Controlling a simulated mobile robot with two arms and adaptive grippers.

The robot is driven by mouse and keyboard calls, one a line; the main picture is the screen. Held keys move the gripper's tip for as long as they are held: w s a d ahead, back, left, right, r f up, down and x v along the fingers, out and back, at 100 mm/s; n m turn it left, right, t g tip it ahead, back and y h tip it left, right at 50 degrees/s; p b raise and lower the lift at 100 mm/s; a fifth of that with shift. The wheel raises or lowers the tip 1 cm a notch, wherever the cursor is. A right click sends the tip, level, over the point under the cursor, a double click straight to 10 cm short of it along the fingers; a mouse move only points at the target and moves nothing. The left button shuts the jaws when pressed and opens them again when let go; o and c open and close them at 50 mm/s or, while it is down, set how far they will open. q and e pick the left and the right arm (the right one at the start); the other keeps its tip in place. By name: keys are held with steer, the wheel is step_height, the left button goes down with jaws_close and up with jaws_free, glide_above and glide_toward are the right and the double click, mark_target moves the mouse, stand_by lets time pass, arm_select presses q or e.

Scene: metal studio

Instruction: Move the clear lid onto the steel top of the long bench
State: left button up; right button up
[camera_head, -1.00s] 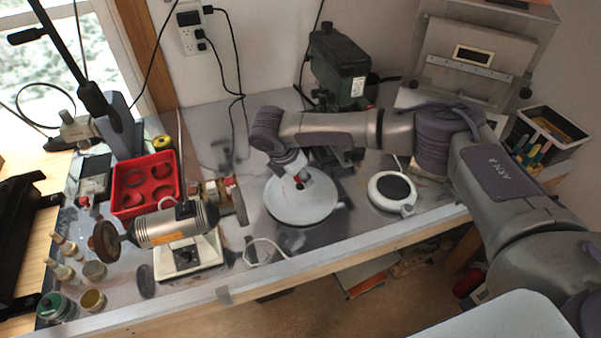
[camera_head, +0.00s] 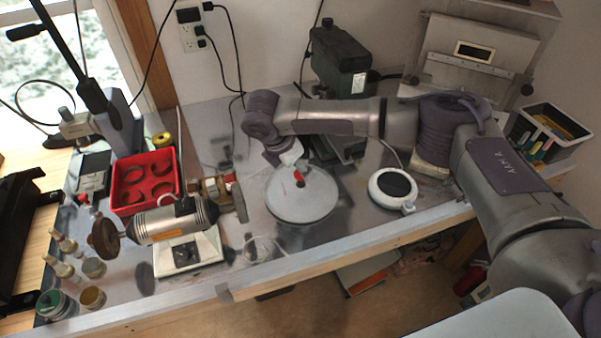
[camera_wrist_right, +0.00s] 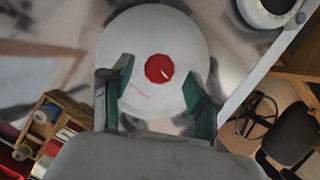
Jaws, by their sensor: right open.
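The round pale clear lid (camera_head: 301,200) with a red knob (camera_head: 299,178) lies flat in the middle of the long bench's grey steel top (camera_head: 345,225). I cannot tell whether anything is under it. My right gripper (camera_head: 291,156) is just above and behind the knob, apart from it as far as I see. In the right wrist view the lid (camera_wrist_right: 150,30) fills the upper middle. My open green fingers (camera_wrist_right: 157,76) show on either side of the knob, with nothing held between them. My left gripper is not in view.
A bench grinder (camera_head: 175,225) and red tray (camera_head: 147,182) stand left of the lid. A round white device (camera_head: 392,188) stands at its right. A green drill press (camera_head: 338,65) is behind. Jars (camera_head: 56,305) crowd the left front corner. The bench's front edge (camera_head: 350,248) is close.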

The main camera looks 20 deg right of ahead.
steer(key=b+v, duration=0.1)
steer(key=v, duration=0.8)
